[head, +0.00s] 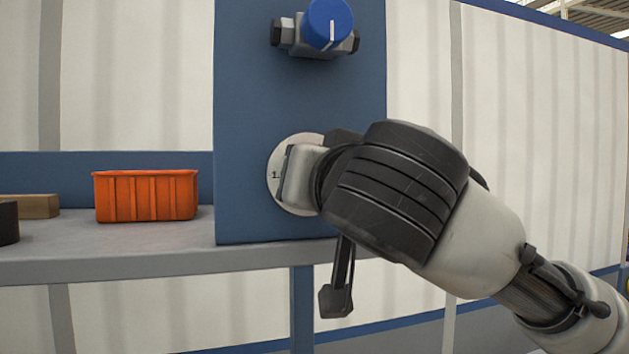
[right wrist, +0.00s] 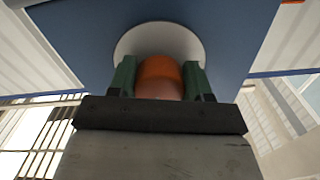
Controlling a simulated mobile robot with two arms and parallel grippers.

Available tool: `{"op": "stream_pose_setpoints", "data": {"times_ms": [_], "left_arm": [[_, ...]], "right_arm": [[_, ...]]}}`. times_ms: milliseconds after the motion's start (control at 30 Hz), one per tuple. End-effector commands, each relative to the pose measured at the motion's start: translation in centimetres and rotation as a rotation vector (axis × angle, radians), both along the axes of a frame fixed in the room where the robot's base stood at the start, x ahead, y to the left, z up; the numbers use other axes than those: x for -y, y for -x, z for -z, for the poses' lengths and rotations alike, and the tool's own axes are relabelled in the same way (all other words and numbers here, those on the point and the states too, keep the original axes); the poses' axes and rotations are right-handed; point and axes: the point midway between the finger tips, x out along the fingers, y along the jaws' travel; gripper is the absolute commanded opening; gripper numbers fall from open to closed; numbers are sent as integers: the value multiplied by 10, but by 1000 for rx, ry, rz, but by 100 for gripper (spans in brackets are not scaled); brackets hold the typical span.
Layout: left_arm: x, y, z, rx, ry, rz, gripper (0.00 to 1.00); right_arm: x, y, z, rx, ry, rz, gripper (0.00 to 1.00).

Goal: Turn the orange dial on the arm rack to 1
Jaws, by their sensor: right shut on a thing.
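The orange dial (right wrist: 159,78) shows in the right wrist view between the two green fingers of my right gripper (right wrist: 160,80). The fingers are shut on it. A round white plate (right wrist: 158,36) lies behind the dial on the blue panel. In the head view, my right gripper (head: 298,178) covers the dial, and only the left part of the plate (head: 273,178) shows, with a "1" mark at its left edge. The dial's pointer is hidden, so its setting cannot be told. My left gripper is not in view.
A blue knob (head: 328,24) on a grey valve body sits above on the blue panel (head: 240,100). An orange bin (head: 146,196) and a wooden block (head: 38,206) stand on the grey shelf (head: 150,240) at left. A dark object (head: 8,222) is at the far left edge.

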Motion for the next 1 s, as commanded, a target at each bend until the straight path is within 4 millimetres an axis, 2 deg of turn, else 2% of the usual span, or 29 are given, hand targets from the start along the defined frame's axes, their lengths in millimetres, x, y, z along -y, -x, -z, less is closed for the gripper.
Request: {"op": "stream_pose_setpoints", "data": {"times_ms": [267, 600, 1000], "left_arm": [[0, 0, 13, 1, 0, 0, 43], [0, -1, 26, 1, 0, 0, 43], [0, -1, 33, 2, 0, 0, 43]], "right_arm": [[0, 0, 3, 48, 154, -1, 26], [2, -1, 2, 147, 455, -1, 26], [3, -1, 0, 265, 817, 0, 26]]}}
